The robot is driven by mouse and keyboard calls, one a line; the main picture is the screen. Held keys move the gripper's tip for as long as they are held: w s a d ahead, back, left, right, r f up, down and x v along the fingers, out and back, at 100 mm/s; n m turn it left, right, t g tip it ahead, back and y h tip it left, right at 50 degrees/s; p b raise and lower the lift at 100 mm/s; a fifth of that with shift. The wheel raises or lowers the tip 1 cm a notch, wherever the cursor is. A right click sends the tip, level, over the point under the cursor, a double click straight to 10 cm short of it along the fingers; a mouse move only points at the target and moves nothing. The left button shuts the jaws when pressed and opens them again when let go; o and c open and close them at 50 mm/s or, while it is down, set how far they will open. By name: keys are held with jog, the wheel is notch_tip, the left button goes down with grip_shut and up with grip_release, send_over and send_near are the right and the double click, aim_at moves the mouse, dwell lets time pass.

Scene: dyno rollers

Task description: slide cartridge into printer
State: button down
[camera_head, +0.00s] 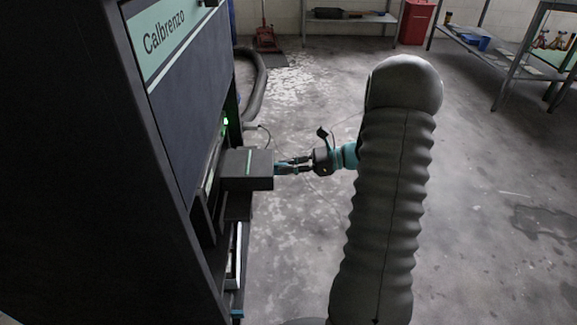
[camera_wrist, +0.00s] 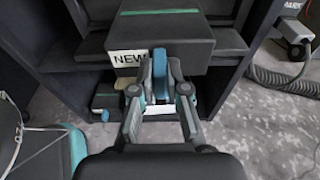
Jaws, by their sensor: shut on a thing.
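The cartridge (camera_head: 246,169) is a dark box with a green stripe on top. In the wrist view the cartridge (camera_wrist: 190,42) has a white "NEW" label and a blue tab (camera_wrist: 159,72) on its near face. My gripper (camera_head: 283,167) is shut on that tab; its fingers also show in the wrist view (camera_wrist: 160,82). The printer (camera_head: 172,70) is a tall dark cabinet marked "Calbrenzo". The cartridge is at the opening in the printer's side, with its near end sticking out. Its far end is hidden, so I cannot tell how deep it sits.
A green light (camera_head: 226,121) glows above the opening. A thick hose (camera_head: 259,88) lies beside the cabinet. The concrete floor (camera_head: 480,190) to the right is mostly clear.

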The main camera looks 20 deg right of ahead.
aim_at(245, 162)
jog(key=shift+a+r+x, duration=0.1)
jog(key=shift+r+x, duration=0.5)
jog(key=shift+x, duration=2.6)
jog(key=shift+a+r+x, duration=0.1)
jog(key=shift+r+x, duration=0.5)
jog(key=shift+x, duration=2.65)
jog(key=shift+a+r+x, duration=0.15)
jog(key=shift+r+x, duration=0.45)
jog(key=shift+x, duration=2.6)
jog(key=c, duration=1.6)
grip_release()
jog(key=shift+w, duration=0.15)
jog(key=o, duration=0.5)
jog(key=v, duration=1.2)
jog(key=shift+r, duration=0.15)
